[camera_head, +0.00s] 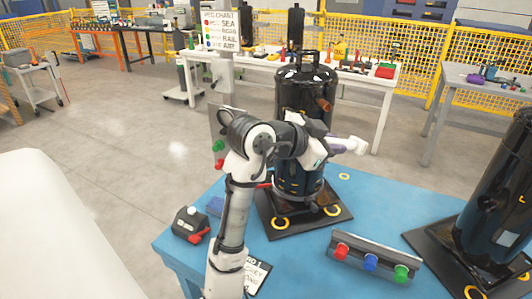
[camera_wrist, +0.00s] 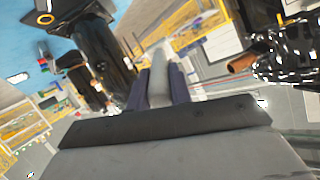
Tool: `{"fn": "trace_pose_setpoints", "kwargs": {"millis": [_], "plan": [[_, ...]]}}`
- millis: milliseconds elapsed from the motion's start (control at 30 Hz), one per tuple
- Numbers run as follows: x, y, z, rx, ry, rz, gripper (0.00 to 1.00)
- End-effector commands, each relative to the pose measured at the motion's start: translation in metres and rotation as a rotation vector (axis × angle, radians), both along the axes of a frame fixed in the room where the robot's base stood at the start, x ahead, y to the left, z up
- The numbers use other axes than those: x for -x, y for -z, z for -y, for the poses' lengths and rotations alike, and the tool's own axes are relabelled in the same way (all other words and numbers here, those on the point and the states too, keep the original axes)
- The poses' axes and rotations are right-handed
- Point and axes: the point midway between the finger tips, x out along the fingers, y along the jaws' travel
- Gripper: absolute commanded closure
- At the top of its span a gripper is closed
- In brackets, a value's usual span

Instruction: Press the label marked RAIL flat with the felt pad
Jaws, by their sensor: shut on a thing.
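My gripper (camera_head: 336,143) is out in front of the black compressor tank in the head view. Its purple fingers are shut on a pale grey-white piece (camera_head: 356,146), which points right. The wrist view shows the dark fingers on both sides of this light grey piece (camera_wrist: 158,82); I cannot tell whether it is the felt pad. The black compressor (camera_head: 292,96) stands upright on a dark base plate (camera_head: 267,222), partly hidden by my arm. I can make out no label marked RAIL on it. A white chart (camera_head: 219,31) behind has a line that seems to read RAIL.
The blue table (camera_head: 310,235) carries a grey stand (camera_head: 345,262) with red, blue and green knobs, a black box with a red part (camera_head: 190,224), and a written sheet (camera_head: 256,274) partly behind my arm. Another black compressor (camera_head: 498,200) stands at right. An upright grey panel (camera_head: 213,131) is left of my arm.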

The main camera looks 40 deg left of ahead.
Motion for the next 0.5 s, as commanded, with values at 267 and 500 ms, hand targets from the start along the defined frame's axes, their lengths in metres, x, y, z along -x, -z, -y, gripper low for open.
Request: {"fn": "trace_pose_setpoints", "kwargs": {"millis": [267, 500], "plan": [[0.06, 0.014, -0.085, 0.027, -0.435, 0.301, 1.0], [0.084, 0.022, -0.111, 0.004, -0.543, 0.376, 1.0]]}}
